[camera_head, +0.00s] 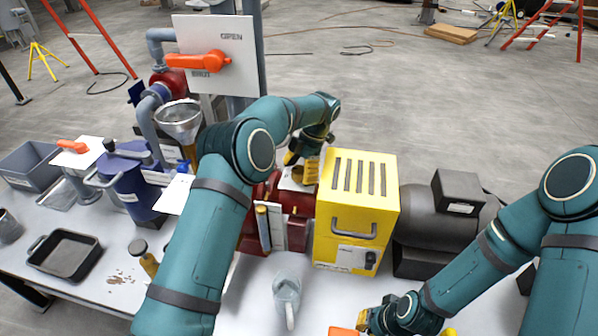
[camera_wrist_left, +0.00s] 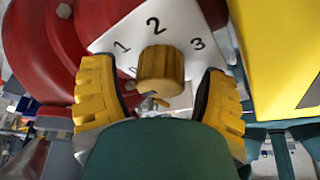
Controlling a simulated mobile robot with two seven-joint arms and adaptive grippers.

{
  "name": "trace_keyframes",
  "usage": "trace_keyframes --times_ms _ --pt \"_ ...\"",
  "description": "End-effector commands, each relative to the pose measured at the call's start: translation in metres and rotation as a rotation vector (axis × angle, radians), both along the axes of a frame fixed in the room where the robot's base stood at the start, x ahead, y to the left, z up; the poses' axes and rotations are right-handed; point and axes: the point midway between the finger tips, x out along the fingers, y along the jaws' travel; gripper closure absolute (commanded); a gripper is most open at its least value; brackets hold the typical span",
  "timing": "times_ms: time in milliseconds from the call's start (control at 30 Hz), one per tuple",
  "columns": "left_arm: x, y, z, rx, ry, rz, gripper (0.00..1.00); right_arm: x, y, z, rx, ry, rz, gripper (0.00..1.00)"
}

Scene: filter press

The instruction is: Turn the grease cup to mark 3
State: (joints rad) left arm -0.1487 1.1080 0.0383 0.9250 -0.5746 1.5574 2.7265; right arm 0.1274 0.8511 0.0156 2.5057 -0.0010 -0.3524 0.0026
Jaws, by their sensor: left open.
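The grease cup (camera_wrist_left: 160,72) is a ribbed brass knob in front of a white plate (camera_wrist_left: 125,40) with the marks 1, 2 and 3. Mark 2 stands above the knob, 1 to its left, 3 to its right; a lower mark is mostly hidden. I cannot tell which mark it is set to. My left gripper (camera_wrist_left: 159,88) is open, its yellow fingers on either side of the knob with gaps showing. In the head view, my left gripper (camera_head: 303,158) is at the white plate beside the yellow box. My right gripper (camera_head: 400,325) is low at the bottom edge, its fingers partly cut off.
The yellow box (camera_head: 385,215) stands close right of the plate, with a dark motor (camera_head: 430,225) beyond. Red housing (camera_wrist_left: 50,50) is close on the left. A clear jug (camera_head: 287,292) stands in front. A black tray (camera_head: 65,255) and blue canister (camera_head: 128,185) are left.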

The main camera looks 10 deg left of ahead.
Motion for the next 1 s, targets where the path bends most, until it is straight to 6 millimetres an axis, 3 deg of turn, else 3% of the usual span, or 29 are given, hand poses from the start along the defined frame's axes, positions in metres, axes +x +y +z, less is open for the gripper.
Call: trace_keyframes --times_ms 67,200,267,667,1000 --pt "0.0001 -0.0001 0.0002 0.0 0.0 0.0 0.28 0.0001 0.0 0.0 0.0 0.0 0.0 1.0" --pt "0.0001 -0.0001 0.0003 0.0 0.0 0.0 0.77 0.0001 0.0 0.0 0.0 0.0 0.0 1.0" --pt "0.0001 -0.0001 0.0002 0.0 0.0 0.0 0.94 0.0001 0.0 0.0 0.0 0.0 0.0 1.0" --pt "-0.0004 -0.0004 -0.0003 0.001 0.001 -0.024 0.95 0.0 0.0 0.0 0.0 0.0 0.0 1.0" --pt "-0.0006 -0.0004 -0.0005 0.003 0.003 -0.22 0.95 0.0001 0.0 -0.0009 0.0 0.0 0.0 1.0"
